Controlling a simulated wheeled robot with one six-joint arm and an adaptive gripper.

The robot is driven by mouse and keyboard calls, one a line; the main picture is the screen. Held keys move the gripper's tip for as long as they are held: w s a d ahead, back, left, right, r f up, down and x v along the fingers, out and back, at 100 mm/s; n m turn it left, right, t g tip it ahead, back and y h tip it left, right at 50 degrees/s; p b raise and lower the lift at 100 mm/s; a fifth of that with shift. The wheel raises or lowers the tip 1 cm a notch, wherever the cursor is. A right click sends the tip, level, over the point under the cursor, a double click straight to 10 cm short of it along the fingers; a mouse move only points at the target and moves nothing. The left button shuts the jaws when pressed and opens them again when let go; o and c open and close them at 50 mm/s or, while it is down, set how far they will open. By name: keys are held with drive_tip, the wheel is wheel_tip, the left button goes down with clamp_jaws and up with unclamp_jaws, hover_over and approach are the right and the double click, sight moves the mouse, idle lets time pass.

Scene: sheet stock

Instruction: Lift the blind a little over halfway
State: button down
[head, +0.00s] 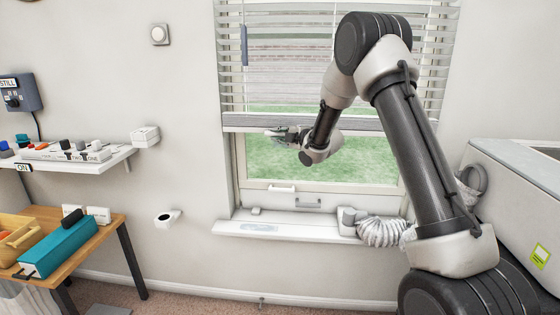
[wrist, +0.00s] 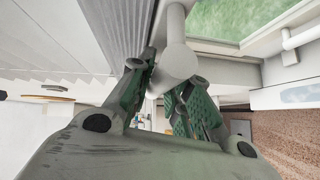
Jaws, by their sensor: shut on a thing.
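The white slatted blind (head: 285,70) covers the upper part of the window, and its grey bottom rail (head: 245,121) hangs level across the frame. Grass shows through the bare glass below it. My gripper (head: 272,134) is at the left part of this rail, pointing left. In the wrist view, the fingers (wrist: 166,80) of my gripper are closed around a pale rounded knob (wrist: 178,62) on a short stem. The grey rail (wrist: 121,28) is right beside it. The fingers hide part of the knob, and where its stem joins is not clear.
The sill (head: 265,230) holds small items and a white ribbed hose (head: 383,232) at its right. A shelf (head: 95,160) and a wooden table (head: 105,228) stand at left. A large pale cabinet (head: 515,190) is at right. The wall between the table and window is mostly clear.

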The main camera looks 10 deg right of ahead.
wheel_tip(320, 180, up, 32)
drive_tip(key=shift+f, duration=0.25)
drive_tip(key=c, duration=1.3)
unclamp_jaws()
drive_tip(key=shift+f, duration=0.1)
drive_tip(key=v, duration=1.2)
drive_tip(key=shift+f, duration=0.1)
